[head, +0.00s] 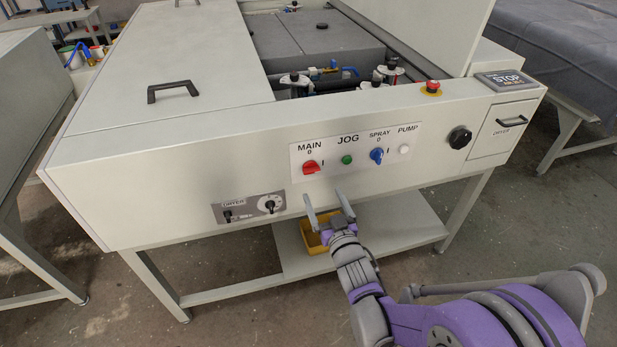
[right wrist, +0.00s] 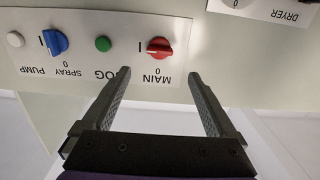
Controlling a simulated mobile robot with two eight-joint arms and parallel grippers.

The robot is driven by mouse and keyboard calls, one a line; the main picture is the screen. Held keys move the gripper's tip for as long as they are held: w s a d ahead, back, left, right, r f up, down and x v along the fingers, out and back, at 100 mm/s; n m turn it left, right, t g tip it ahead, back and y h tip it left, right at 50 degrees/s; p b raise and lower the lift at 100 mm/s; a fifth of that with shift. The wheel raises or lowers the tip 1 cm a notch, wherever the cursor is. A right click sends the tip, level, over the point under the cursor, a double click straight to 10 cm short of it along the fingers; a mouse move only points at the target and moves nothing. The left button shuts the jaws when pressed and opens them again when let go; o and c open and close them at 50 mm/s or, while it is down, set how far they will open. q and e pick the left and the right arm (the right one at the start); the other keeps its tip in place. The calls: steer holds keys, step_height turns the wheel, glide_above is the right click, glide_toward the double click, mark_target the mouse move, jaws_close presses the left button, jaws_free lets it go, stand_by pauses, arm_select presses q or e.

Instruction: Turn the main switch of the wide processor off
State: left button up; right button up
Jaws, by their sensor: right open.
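The wide processor (head: 200,165) has a white label panel on its front. Its red main switch (head: 311,167) is at the left of that panel, under MAIN and 0. In the right wrist view, which shows the panel upside down, the red main switch (right wrist: 159,47) lies sideways, its narrow end towards the I mark. My right gripper (head: 325,194) is open and empty, in front of and below the panel. In the wrist view the fingertips (right wrist: 158,78) stand apart on either side of the switch's line, not touching it. My left gripper is not in view.
Beside the main switch are a green jog button (head: 347,160), a blue spray switch (head: 377,155) and a white pump button (head: 404,149). A black knob (head: 460,137) and a red emergency button (head: 431,87) are farther right. A yellow bin (head: 314,240) sits on the shelf below.

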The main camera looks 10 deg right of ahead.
mark_target(313, 172)
steer(key=w, duration=1)
steer(key=shift+a+p, duration=0.1)
steer(key=shift+p, duration=0.2)
steer(key=c, duration=1.4)
